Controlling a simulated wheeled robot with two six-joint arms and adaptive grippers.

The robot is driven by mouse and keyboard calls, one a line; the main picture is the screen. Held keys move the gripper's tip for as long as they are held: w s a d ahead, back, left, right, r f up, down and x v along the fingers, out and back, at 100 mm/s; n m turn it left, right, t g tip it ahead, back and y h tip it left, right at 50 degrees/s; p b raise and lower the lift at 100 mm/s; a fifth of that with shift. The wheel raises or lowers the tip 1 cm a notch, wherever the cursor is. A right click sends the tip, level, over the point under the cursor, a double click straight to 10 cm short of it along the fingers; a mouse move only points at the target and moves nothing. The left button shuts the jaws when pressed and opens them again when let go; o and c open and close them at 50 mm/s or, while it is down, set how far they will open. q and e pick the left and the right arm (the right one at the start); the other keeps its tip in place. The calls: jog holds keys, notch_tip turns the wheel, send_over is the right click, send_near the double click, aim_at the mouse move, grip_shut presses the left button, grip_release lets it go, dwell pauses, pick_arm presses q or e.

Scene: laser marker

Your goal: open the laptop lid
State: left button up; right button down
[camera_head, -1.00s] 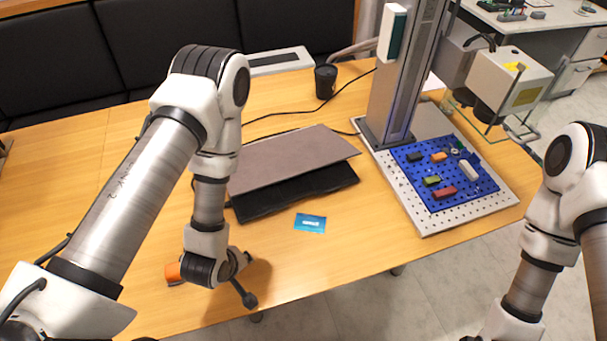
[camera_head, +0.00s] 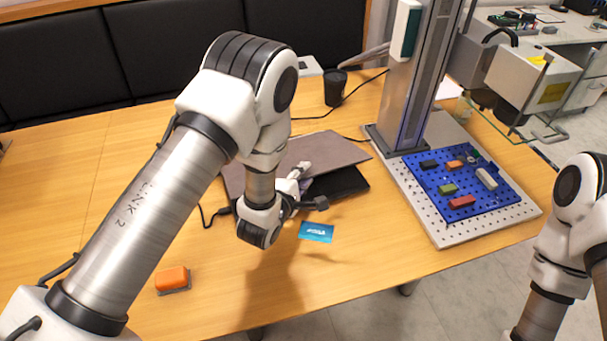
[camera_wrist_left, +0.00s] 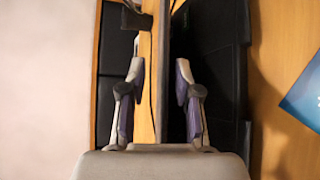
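The laptop stands on the wooden table with its grey lid (camera_head: 335,150) tilted partly up over the black base (camera_head: 347,183). My left gripper (camera_head: 305,177) is at the laptop's front left side, partly hidden by its own wrist. In the left wrist view the open fingers (camera_wrist_left: 159,72) lie on either side of the lid, which shows edge-on as a narrow grey strip (camera_wrist_left: 163,45). The right-hand finger is over the black base (camera_wrist_left: 218,60). Contact with the lid cannot be told. My right gripper is out of view.
A blue card (camera_head: 316,232) lies in front of the laptop. An orange block-like object (camera_head: 172,279) is at the front left. The laser marker's perforated plate (camera_head: 440,232) and column (camera_head: 408,90) stand to the right. A black cup (camera_head: 335,88) is behind.

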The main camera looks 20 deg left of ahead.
pick_arm(q)
grip_shut()
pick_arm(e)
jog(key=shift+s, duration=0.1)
pick_arm(q)
jog(key=shift+w+r, duration=0.1)
jog(key=shift+r, duration=0.05)
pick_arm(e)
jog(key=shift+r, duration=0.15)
